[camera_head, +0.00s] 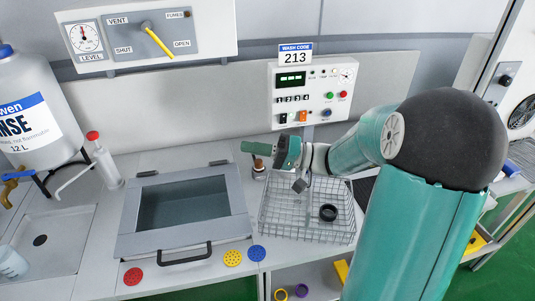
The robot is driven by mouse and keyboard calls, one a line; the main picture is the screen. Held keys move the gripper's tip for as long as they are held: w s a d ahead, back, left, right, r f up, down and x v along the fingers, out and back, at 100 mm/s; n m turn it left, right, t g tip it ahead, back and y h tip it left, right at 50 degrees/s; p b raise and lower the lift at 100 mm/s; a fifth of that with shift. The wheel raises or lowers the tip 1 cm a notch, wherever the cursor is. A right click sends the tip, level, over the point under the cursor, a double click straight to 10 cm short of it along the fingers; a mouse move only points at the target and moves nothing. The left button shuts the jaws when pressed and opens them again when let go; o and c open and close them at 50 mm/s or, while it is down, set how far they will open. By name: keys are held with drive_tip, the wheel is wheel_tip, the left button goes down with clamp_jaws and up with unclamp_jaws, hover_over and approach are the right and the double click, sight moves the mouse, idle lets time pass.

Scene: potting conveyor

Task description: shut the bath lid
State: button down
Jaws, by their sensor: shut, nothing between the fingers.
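The bath lid (130,215) is a grey frame around a dark glass window, set in the counter at the centre left. It looks flat over the bath, with dark hinges along its back edge and a black bar handle (186,254) at its front edge. I cannot make out any gap under it. My gripper (250,148) is shut and empty, to the right of the lid and behind it, above the counter. It is apart from the lid and the handle.
A wire basket (272,228) holding a black ring (328,213) stands right of the lid. A brown bottle (258,167) is below my gripper. Red (133,276), yellow (232,258) and blue (257,253) discs lie along the front edge. A squeeze bottle (105,165) stands left.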

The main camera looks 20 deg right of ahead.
drive_tip(key=s+a+r, duration=0.1)
drive_tip(key=s+r, duration=0.5)
drive_tip(key=s, duration=0.5)
drive_tip(key=shift+a+r, duration=0.15)
drive_tip(key=shift+r, duration=0.2)
